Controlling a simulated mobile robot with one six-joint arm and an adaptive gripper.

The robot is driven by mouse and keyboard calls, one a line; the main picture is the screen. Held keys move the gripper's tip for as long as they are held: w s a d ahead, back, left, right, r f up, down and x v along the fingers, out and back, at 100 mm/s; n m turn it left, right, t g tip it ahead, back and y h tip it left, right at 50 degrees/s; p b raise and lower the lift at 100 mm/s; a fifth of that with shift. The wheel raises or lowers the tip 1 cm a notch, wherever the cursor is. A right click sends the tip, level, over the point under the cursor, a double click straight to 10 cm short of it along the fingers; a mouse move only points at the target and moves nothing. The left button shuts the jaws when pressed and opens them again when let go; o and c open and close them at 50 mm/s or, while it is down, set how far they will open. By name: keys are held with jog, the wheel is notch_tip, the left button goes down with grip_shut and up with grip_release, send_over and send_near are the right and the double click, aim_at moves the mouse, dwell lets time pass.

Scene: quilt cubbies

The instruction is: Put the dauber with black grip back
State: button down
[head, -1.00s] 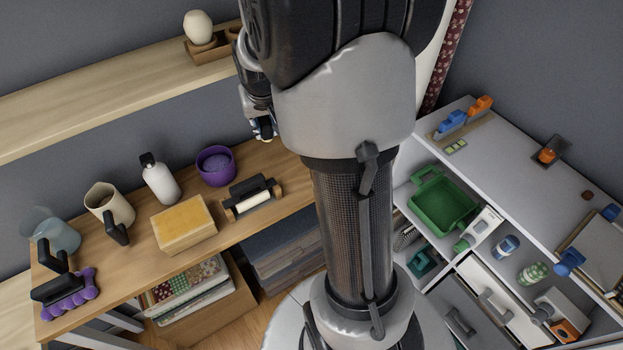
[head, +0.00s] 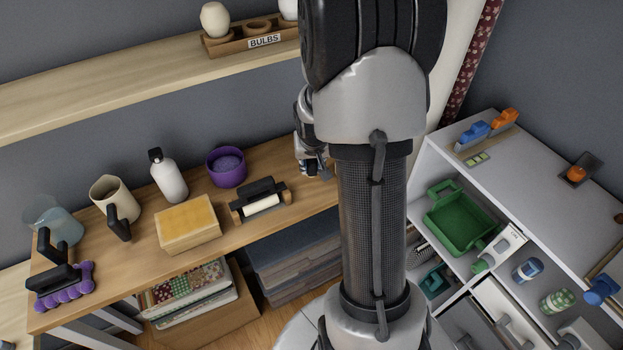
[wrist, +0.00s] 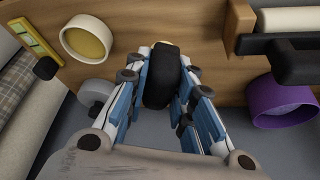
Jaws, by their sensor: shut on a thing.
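The dauber with black grip (wrist: 163,82) is between my gripper's fingers (wrist: 163,92) in the wrist view. Its black grip points toward the camera, and a small pale end shows at its far side, over the wooden shelf top (wrist: 200,50). My gripper is shut on it. In the head view my gripper (head: 314,166) is at the right part of the wooden shelf top (head: 135,246), right of the purple bowl (head: 226,168) and partly hidden by my arm. I cannot tell whether the dauber touches the wood.
A pale round cup with a yellow inside (wrist: 88,42) is left of the gripper in the wrist view. A black-handled roller (head: 262,203), sponge block (head: 188,224), white bottle (head: 170,180) and beige jug (head: 113,200) share the shelf top. A bulb holder (head: 262,44) is above.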

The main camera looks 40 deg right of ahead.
aim_at(311, 175)
jog(key=shift+f+b, duration=1.15)
jog(key=shift+f, duration=1.35)
jog(key=shift+f, duration=0.2)
jog(key=c, duration=1.4)
grip_release()
jog(key=shift+o, duration=0.2)
jog(key=shift+r, duration=0.1)
